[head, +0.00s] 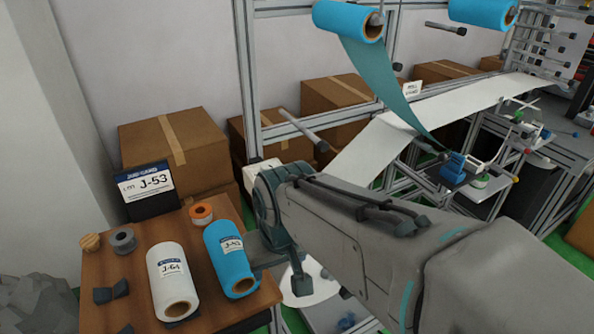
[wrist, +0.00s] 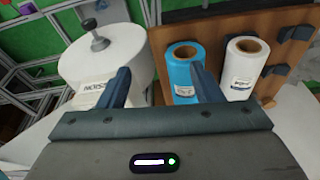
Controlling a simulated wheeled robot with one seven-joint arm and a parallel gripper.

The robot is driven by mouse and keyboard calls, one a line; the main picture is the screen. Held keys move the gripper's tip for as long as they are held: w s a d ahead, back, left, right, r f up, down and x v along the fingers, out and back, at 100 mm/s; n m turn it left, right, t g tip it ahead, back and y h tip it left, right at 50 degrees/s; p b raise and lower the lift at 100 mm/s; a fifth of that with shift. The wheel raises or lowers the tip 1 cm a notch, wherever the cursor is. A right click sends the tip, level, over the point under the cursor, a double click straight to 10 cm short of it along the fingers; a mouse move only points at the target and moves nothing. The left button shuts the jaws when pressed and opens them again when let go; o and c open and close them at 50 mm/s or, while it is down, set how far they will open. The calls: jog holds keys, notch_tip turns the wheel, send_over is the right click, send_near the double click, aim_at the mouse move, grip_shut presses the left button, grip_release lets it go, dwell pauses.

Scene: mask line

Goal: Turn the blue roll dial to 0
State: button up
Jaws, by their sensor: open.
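A blue roll (head: 348,20) hangs on a spindle at the top of the head view, its blue film running down to the machine. Another blue roll (head: 483,10) is partly cut off at the upper right. I cannot make out the blue roll's dial or any numbers on it in either view. My gripper (wrist: 163,85) is open and empty in the wrist view, its two dark fingers apart. Between and beyond them are a large white roll (wrist: 108,62) with a dark knob (wrist: 95,38) at its centre and a labelled blue roll (wrist: 182,70).
A wooden table (head: 225,305) at lower left holds a white roll (head: 170,280), a blue roll (head: 230,258), small tape rolls and a J-53 sign (head: 147,188). Cardboard boxes (head: 172,145) stand behind. A metal frame (head: 245,80) and a white web (head: 440,110) occupy the middle and right.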

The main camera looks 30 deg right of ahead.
jog(key=w+d+r+m+g+p, duration=0.3)
jog(key=w+d+r+m, duration=0.95)
jog(key=m, duration=0.25)
jog(key=f, duration=0.9)
jog(key=a+f, duration=0.1)
jog(key=f, duration=0.3)
jog(key=shift+w+f, duration=0.1)
jog(key=shift+f, duration=0.05)
jog(key=shift+c, duration=0.3)
jog(key=c, duration=0.9)
